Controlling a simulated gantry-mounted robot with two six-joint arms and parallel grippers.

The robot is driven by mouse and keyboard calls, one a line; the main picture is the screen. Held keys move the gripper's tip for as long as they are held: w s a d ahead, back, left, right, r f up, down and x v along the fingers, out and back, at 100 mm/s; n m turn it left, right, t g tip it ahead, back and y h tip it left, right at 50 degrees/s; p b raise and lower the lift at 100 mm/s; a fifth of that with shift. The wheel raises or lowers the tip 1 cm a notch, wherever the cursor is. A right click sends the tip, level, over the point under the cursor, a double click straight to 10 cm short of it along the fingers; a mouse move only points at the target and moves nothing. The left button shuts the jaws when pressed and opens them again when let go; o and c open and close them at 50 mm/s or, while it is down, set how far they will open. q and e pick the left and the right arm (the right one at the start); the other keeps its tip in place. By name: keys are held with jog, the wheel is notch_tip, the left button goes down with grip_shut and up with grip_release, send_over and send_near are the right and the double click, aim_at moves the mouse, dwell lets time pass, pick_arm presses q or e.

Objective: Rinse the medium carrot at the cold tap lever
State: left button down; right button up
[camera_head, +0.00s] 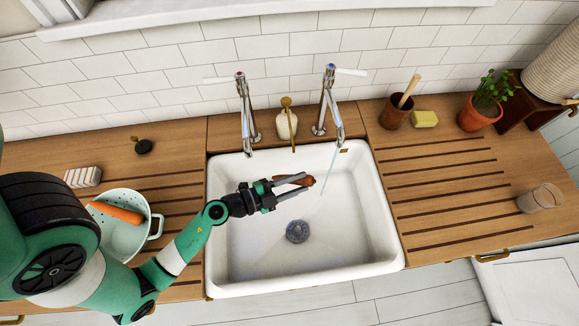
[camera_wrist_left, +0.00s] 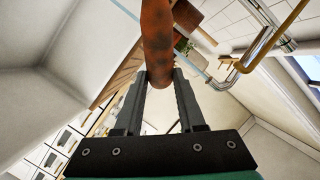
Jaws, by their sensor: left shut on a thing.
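My left gripper (camera_head: 306,181) is shut on a brownish-orange carrot (camera_head: 297,180) over the white sink (camera_head: 240,252). In the left wrist view the carrot (camera_wrist_left: 157,38) stands between the fingertips and has dark patches on its skin. The right tap (camera_head: 328,98), with a bluish mark on top and a pale lever (camera_head: 352,72), runs a thin stream of water (camera_head: 328,172) into the sink. The carrot's tip appears just left of the stream in the head view. The left tap (camera_head: 244,110) has a reddish mark and shows no stream. My right gripper is out of view.
A pale colander (camera_head: 150,205) holding a bright orange carrot (camera_head: 118,212) stands on the left counter. A soap bottle (camera_head: 286,124) stands between the taps. A brush pot (camera_head: 397,114), yellow sponge (camera_head: 424,118), plant (camera_head: 480,106) and glass (camera_head: 540,198) are on the right.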

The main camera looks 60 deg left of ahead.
pick_arm(q)
jog(key=w+a+f, duration=0.2)
jog(key=w, duration=0.7)
jog(key=shift+w+a+b, duration=0.2)
jog(key=shift+w+b, duration=0.1)
jog(key=shift+b, duration=0.1)
jog(key=shift+d+r, duration=0.1)
jog(key=shift+d, duration=0.05)
jog(key=shift+w+d+p, duration=0.1)
jog(key=shift+d+p, duration=0.35)
jog(key=shift+p, duration=0.1)
jog(key=shift+a, duration=0.15)
jog(key=shift+a, duration=0.45)
